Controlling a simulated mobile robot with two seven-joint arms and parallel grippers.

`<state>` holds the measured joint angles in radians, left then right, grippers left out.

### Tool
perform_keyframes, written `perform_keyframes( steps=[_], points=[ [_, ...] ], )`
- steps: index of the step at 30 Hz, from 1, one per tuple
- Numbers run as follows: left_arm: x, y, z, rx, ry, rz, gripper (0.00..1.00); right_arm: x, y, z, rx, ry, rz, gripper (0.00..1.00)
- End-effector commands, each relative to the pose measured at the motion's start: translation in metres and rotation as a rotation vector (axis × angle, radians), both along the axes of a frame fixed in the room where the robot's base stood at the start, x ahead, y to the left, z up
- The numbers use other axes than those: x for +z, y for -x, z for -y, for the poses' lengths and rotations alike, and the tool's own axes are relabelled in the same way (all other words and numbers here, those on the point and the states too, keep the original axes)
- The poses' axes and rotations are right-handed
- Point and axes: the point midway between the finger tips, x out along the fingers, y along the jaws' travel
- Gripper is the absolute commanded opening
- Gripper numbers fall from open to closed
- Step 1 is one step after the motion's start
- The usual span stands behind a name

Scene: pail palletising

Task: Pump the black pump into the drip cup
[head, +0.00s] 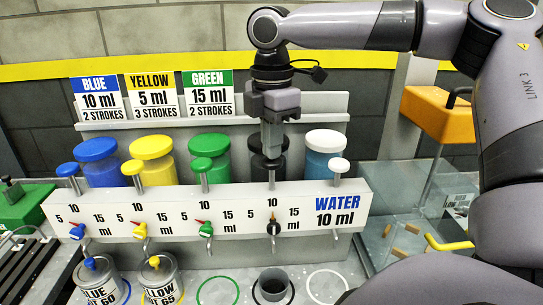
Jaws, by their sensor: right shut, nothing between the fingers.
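The black pump (268,166) stands in the row of pumps, fourth from the left, with a black jar behind it. Its metal stem goes down into the white front panel. My right gripper (271,150) points straight down over the black pump head, shut and empty. Its fingertips are at or just above the head; I cannot tell if they touch. The grey drip cup (273,286) stands upright on the tray below the black pump's spout, inside a black ring. My left gripper is not in view.
Blue (97,165), yellow (153,160), green (210,160) and white-capped water (323,158) pumps stand beside it. Labelled pails (160,280) stand front left. A white panel (120,215) carries dials. A clear bin (425,200) and an orange box (437,115) are at right.

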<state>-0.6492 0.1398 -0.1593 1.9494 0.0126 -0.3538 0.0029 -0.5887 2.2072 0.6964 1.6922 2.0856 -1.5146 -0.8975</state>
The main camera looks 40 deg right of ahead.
Motion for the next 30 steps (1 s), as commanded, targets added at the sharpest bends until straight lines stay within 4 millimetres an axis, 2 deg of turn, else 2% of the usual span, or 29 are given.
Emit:
perform_keyframes(
  steps=[17,30],
  points=[
    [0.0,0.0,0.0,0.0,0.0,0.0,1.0,-0.001,0.0,0.0,0.0,0.0,0.001,0.0],
    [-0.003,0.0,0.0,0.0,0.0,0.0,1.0,-0.016,0.0,0.0,0.001,0.001,-0.001,0.0]
  ],
)
